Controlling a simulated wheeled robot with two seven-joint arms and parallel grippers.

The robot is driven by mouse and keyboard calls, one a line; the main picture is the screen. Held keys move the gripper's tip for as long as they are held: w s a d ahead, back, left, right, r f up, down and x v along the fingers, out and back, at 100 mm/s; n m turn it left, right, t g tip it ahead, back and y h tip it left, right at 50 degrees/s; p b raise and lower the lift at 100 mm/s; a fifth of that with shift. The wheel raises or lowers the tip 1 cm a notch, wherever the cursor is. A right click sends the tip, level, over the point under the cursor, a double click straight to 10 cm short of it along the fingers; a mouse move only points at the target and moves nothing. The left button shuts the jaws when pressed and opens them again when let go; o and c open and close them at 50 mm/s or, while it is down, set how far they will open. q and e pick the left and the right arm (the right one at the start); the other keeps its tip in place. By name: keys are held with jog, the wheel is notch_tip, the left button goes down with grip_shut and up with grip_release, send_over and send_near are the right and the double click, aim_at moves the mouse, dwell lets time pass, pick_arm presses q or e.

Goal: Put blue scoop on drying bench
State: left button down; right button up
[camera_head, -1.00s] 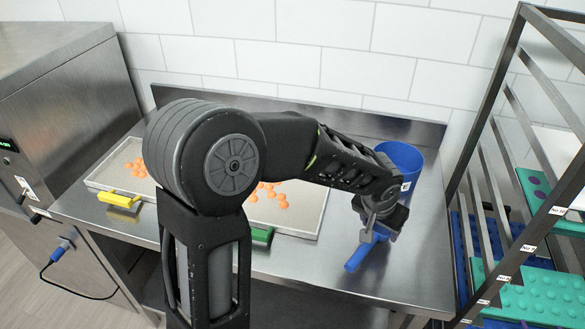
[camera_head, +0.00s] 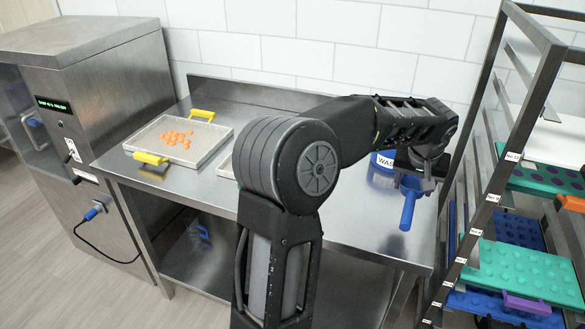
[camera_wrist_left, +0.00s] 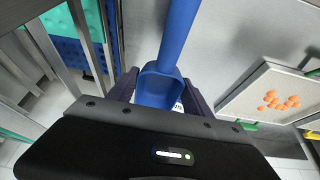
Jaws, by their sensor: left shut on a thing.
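The blue scoop (camera_head: 409,205) hangs from my left gripper (camera_head: 414,178), its handle pointing down and toward the viewer over the right end of the steel bench (camera_head: 345,215). In the left wrist view the scoop (camera_wrist_left: 160,85) lies between the two fingers of the gripper (camera_wrist_left: 158,98), with its handle running to the top edge. The gripper is shut on it. I cannot tell how far the scoop is above the bench. No separate drying bench can be made out for certain. My right gripper is not in view.
A blue bucket (camera_head: 383,160), partly hidden by my arm, stands just behind the gripper. A tray with orange gummies (camera_head: 212,143) sits at the bench's left; another is mostly hidden. A rack with moulds (camera_head: 515,270) stands close at right. A steel machine (camera_head: 90,90) is at left.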

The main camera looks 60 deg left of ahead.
pick_arm(q)
jog(key=shift+s+f, duration=0.1)
jog(key=shift+s, duration=0.15)
jog(key=shift+a, duration=0.25)
jog(key=shift+d, duration=0.1)
jog(key=shift+f+p, duration=0.45)
jog(key=shift+f, duration=2.75)
